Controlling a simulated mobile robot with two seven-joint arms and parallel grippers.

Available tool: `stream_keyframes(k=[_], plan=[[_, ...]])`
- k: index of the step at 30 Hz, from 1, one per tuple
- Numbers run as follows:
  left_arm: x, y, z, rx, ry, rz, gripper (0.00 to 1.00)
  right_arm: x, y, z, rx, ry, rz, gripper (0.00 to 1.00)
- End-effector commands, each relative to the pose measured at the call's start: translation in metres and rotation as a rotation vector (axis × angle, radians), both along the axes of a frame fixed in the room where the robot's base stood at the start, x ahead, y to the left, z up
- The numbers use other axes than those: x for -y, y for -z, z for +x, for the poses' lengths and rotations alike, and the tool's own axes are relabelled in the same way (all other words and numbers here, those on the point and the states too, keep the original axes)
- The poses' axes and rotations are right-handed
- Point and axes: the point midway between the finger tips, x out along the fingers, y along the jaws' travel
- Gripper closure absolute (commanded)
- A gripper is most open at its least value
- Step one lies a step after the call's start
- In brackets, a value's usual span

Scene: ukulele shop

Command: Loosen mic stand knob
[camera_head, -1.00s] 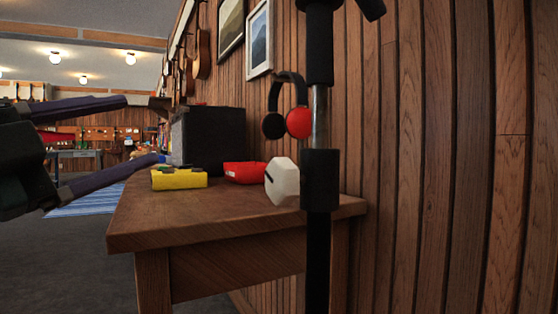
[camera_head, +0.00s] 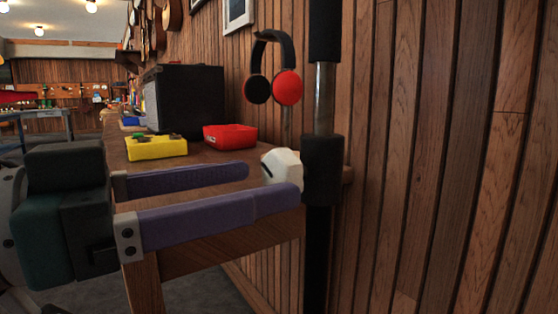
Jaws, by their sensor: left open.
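The mic stand (camera_head: 322,170) is a dark upright pole with a bare metal section above a thick black collar, right of centre. A white faceted knob (camera_head: 281,166) sticks out from the left side of the collar. My left gripper (camera_head: 272,183) reaches in from the left with two long purple fingers, apart and open. The near fingertip is just below and in front of the knob, overlapping its lower edge in the picture. The far fingertip ends a little left of the knob. I cannot tell whether either finger touches it. My right gripper is not in view.
A wooden table (camera_head: 200,262) stands behind the stand, along a wood-slat wall. On it are a yellow box (camera_head: 156,147), a red tray (camera_head: 230,136) and a black speaker (camera_head: 190,97). Headphones (camera_head: 272,72) hang on the wall. The area right of the stand is clear.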

Motion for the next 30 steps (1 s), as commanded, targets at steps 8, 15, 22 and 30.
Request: stream_keyframes(k=[8,15,22,30], plan=[[0.021,0.0,0.015,-0.001,-0.001,0.0,0.19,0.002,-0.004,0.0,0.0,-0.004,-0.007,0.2],[0.022,0.001,0.016,0.0,-0.001,0.001,0.19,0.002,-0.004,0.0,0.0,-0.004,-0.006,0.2],[0.021,0.001,0.016,0.0,-0.001,0.001,0.44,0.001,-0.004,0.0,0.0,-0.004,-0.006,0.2],[0.021,0.001,0.016,0.0,-0.002,0.001,0.74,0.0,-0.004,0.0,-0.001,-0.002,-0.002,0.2]])
